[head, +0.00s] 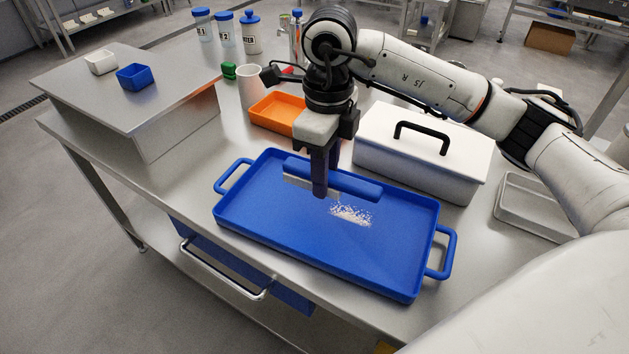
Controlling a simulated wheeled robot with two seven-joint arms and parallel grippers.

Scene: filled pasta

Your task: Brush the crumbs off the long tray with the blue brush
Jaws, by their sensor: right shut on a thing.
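The long blue tray (290,231) with a handle at each end lies on the steel table. A patch of pale crumbs (351,214) lies on its floor, right of the middle. My right gripper (320,190) reaches down over the tray's far half and is shut on the blue brush (355,186). The brush lies lengthwise along the tray, with pale bristles (300,184) showing below its left part. It is just behind and left of the crumbs. I cannot tell whether the bristles touch the tray floor. My left gripper is not in view.
A white lidded box (420,165) with a black handle stands close behind the tray. An orange tray (275,113) is behind my gripper. A grey tray (532,207) lies at right. A raised steel platform (150,95) at left holds two small bins.

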